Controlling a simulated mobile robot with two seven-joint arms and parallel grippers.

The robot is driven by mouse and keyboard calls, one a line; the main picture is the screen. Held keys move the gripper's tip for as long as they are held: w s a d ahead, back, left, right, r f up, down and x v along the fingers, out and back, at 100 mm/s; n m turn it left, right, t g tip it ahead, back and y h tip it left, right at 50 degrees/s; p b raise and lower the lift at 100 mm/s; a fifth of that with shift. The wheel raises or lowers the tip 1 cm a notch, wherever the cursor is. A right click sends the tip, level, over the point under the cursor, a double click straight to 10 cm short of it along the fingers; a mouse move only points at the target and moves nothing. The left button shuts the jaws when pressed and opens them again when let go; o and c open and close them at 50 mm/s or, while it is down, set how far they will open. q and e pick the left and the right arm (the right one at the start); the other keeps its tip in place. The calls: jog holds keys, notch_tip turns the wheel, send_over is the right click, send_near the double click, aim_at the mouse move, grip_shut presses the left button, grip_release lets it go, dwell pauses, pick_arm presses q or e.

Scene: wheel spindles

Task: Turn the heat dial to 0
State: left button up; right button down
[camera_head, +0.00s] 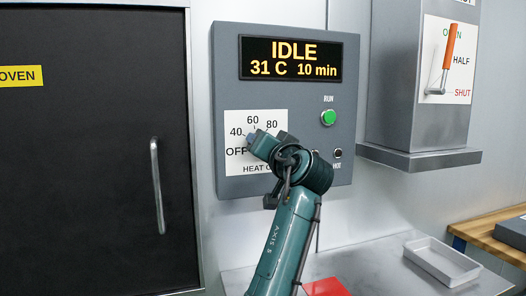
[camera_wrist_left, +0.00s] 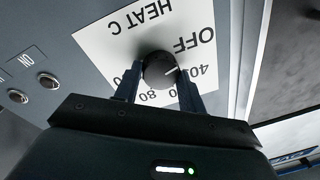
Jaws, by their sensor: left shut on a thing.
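The heat dial (camera_wrist_left: 160,69) is a round black knob on a white scale plate (camera_head: 235,118) marked OFF, 40, 60, 80 and HEAT C; no 0 mark shows. In the left wrist view the plate (camera_wrist_left: 105,38) appears upside down. A short white line on the dial points toward the space between OFF and 40. My left gripper (camera_wrist_left: 159,82) is shut on the dial, one dark finger on each side. In the head view my left gripper (camera_head: 262,144) and wrist cover the dial and part of its scale. My right gripper is not in view.
The grey control panel (camera_head: 225,75) has a display (camera_head: 291,59) reading IDLE, 31 C, 10 min, and a green RUN button (camera_head: 328,118). A black oven door (camera_head: 80,150) stands left. A lever (camera_head: 449,50) is on the right housing. A white tray (camera_head: 441,261) lies below.

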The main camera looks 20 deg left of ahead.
pick_arm(q)
jog(key=shift+n, duration=0.6)
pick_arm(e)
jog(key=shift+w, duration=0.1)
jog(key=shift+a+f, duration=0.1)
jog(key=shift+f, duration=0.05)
pick_arm(q)
jog(key=o, duration=1)
jog(key=shift+c, duration=0.2)
jog(key=b+v, duration=0.2)
jog(key=v, duration=1.1)
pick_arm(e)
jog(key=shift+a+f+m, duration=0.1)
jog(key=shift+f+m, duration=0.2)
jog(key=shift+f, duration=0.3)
pick_arm(q)
jog(key=shift+s+d, duration=0.1)
